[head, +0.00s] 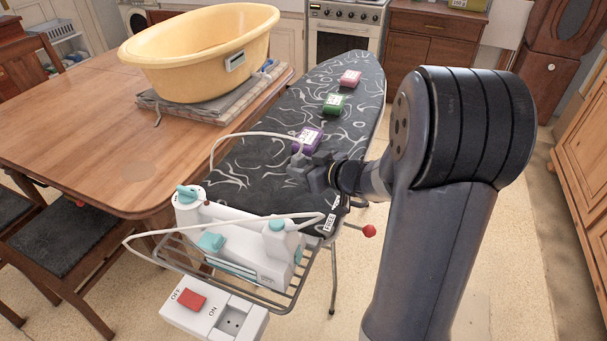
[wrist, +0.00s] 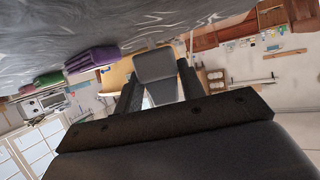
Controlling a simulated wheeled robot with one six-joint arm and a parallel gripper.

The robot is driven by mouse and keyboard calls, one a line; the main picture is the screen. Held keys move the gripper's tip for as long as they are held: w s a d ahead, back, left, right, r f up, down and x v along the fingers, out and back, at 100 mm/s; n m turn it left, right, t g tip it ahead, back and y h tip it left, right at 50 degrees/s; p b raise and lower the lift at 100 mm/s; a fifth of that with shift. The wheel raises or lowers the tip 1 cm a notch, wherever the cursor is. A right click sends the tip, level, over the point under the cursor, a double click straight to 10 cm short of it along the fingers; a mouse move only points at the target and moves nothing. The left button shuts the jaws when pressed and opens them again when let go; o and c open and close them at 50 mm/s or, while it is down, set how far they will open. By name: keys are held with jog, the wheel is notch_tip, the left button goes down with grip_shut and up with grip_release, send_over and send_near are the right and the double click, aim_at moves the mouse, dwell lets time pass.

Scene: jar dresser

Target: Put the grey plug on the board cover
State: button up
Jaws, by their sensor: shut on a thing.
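My gripper (head: 306,168) is shut on the grey plug (head: 298,160), over the near half of the ironing board. The plug also shows between the two dark fingers in the wrist view (wrist: 155,66). A white cord arches from the plug towards the iron. The board cover (head: 262,188) is dark grey with white swirls. In the wrist view, the cover (wrist: 130,28) fills the top, close to the plug. I cannot tell whether the plug touches it.
Purple (head: 308,137), green (head: 334,103) and pink (head: 350,78) items lie along the board. A white and teal iron (head: 262,252) sits on the wire rack at the near end. A switched socket (head: 232,322) is below it. A yellow tub (head: 200,62) stands on the wooden table (head: 95,150).

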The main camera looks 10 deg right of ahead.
jog(key=shift+f, duration=1.05)
jog(key=shift+f, duration=0.15)
jog(key=o, duration=1)
jog(key=shift+r, duration=0.25)
jog(key=p+v, duration=0.2)
jog(key=v, duration=1)
